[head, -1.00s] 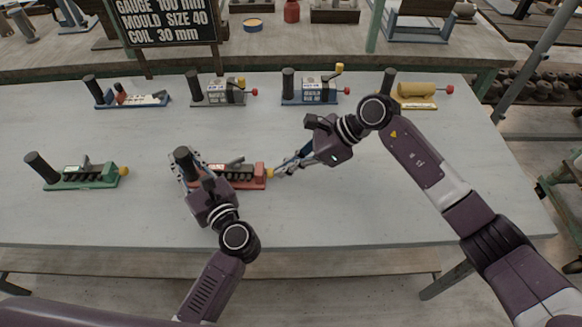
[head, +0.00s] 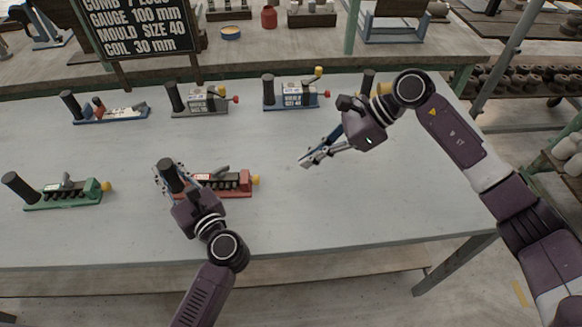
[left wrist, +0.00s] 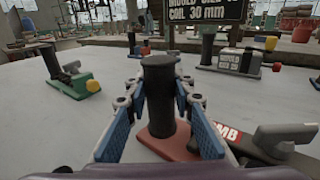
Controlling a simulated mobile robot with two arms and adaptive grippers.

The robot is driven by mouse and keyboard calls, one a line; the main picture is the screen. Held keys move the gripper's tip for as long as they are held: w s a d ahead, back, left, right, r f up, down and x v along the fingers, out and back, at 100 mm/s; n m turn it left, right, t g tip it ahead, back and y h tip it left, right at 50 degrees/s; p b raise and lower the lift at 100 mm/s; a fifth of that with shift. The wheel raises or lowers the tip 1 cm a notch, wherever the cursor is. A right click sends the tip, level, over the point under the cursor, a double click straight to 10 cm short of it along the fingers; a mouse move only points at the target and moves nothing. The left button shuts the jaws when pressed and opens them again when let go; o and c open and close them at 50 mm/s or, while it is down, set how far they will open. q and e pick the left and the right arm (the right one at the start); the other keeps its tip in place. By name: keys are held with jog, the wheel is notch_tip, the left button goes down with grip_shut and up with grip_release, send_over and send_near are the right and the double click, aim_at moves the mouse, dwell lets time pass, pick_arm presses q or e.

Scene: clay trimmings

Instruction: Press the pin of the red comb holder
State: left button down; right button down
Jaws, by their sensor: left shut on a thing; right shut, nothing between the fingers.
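My left gripper (head: 171,173) is shut on the black post; the left wrist view shows the post (left wrist: 159,90) upright between the blue fingers, above the red base (left wrist: 168,146).
A green comb holder (head: 75,192) stands at the left. Along the back are a blue one (head: 110,114), a grey one (head: 202,104) and another blue-based one (head: 291,96). A yellow one (head: 384,90) is partly behind my right arm. The front right tabletop is clear.

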aim_at(256, 180)
jog(key=shift+v, duration=1.15)
jog(key=c, duration=2.7)
grip_release()
jog(key=o, duration=0.3)
jog(key=shift+s+f, duration=0.1)
jog(key=shift+f, duration=0.1)
jog(key=o, duration=0.5)
jog(key=shift+s+a+f+g+y, duration=0.15)
jog(key=shift+a+f+g+y, duration=0.2)
jog(key=shift+f+y, duration=0.4)
jog(key=shift+o, duration=0.7)
jog(key=shift+a+f+y, duration=0.1)
jog(key=shift+f+y, duration=0.1)
jog(key=shift+y, duration=0.55)
jog(key=shift+f+y, duration=0.45)
jog(key=shift+y, duration=0.15)
jog(key=shift+a+f, duration=0.1)
jog(key=shift+a, duration=0.05)
jog(key=x, duration=1.1)
jog(key=shift+w+a, duration=0.25)
jog(key=shift+a, duration=0.05)
